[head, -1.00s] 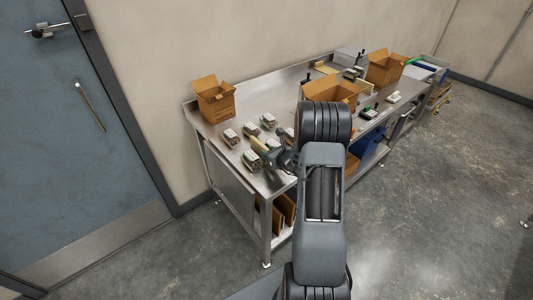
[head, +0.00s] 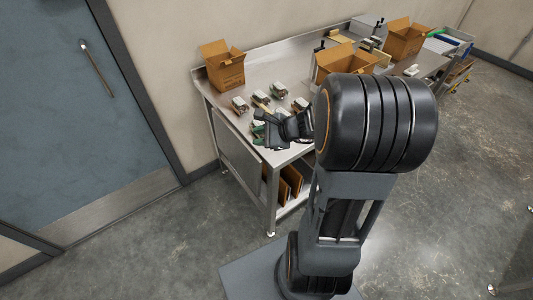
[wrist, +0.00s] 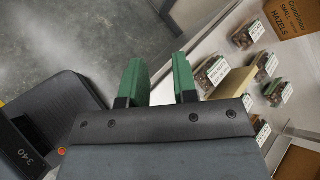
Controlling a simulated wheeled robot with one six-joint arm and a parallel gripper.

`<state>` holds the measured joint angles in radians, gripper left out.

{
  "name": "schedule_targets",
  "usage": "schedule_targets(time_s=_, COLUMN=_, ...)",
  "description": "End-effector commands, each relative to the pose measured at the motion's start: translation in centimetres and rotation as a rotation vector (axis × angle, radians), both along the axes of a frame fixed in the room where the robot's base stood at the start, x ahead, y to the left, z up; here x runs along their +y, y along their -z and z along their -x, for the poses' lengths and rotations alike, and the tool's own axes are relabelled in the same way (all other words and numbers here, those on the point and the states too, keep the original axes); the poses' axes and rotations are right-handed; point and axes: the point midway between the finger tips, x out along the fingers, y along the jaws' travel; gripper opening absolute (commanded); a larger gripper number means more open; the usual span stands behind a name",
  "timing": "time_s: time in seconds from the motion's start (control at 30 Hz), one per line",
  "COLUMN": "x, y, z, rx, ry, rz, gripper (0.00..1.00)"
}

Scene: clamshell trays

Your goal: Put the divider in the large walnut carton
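My gripper (wrist: 158,82) is open, its two green fingertips apart with nothing between them. In the wrist view it is near the metal table's edge, with grey floor behind. In the head view my gripper (head: 262,132) is over the near left part of the table, partly hidden by my arm. A tan flat panel (wrist: 232,80), which looks like the divider, is among the clamshells right of the fingertips, apart from them. An open carton (head: 340,62) is mid-table, partly behind my arm, and another (head: 405,40) is farther right. I cannot read which is walnut.
A carton marked small hazels (wrist: 291,16) stands at the table's left back corner, also in the head view (head: 226,72). Several labelled clamshells (wrist: 212,75) lie close around the panel. Flat brown boards (head: 291,180) stand on the lower shelf. The floor in front is clear.

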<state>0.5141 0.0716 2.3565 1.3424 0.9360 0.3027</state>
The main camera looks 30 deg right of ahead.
Motion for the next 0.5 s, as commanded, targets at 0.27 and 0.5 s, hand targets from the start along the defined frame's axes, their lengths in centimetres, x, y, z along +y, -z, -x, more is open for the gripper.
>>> schedule_targets(time_s=0.27, x=6.9, y=-3.1, z=9.0, rx=-0.182, ry=-0.893, rz=0.74, gripper=0.27)
schedule_targets(time_s=0.5, x=5.9, y=-5.2, z=12.3, rx=-0.292, ry=-1.313, rz=1.201, gripper=0.27)
